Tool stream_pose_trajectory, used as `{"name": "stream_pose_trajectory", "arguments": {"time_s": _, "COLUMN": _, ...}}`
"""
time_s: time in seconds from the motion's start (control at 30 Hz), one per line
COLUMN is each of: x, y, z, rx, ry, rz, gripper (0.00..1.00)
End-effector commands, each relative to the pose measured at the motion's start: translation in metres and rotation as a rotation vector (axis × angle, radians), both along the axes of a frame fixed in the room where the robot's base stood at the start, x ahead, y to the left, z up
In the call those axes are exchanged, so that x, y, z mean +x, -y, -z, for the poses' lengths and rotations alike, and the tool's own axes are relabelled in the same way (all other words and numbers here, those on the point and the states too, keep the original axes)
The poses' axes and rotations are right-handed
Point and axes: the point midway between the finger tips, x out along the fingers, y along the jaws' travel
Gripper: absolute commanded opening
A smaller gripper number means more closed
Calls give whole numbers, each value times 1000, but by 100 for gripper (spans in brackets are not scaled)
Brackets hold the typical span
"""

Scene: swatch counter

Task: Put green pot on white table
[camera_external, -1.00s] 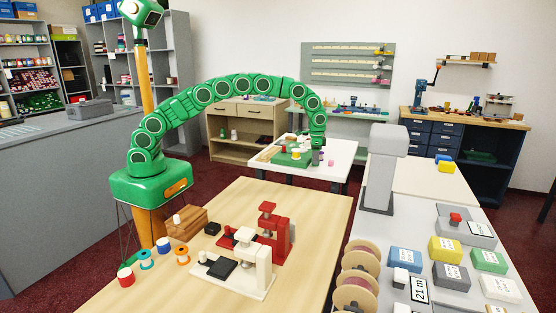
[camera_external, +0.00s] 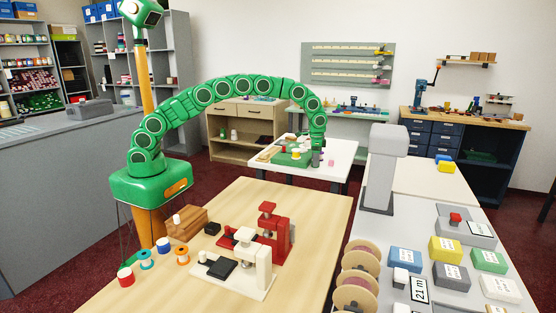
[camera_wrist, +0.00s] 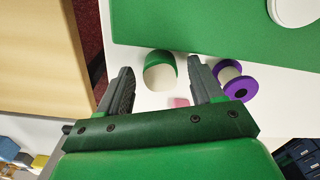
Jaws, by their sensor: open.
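The green pot (camera_wrist: 160,72), a short cylinder with a green band and a cream part, shows in the wrist view on the white surface. My gripper (camera_wrist: 160,64) is open, with one dark finger on each side of the pot and a visible gap to both. In the external view my gripper (camera_external: 317,156) is low over the right part of the white table (camera_external: 335,172), at the end of my arched arm. The pot is too small to make out clearly there.
In the external view a wooden table (camera_external: 240,195) with presses stands in front.

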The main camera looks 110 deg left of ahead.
Motion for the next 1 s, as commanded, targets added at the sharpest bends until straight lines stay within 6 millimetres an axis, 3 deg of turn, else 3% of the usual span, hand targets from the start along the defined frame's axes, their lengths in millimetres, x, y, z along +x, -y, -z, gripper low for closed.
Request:
{"name": "stream_pose_trajectory", "arguments": {"time_s": 0.6, "x": 1, "y": 0, "z": -98, "rx": 2, "ry": 4, "rz": 0, "gripper": 66}}
{"name": "stream_pose_trajectory", "arguments": {"time_s": 1.0, "x": 0, "y": 0, "z": -119, "rx": 0, "ry": 0, "rz": 0, "gripper": 66}}
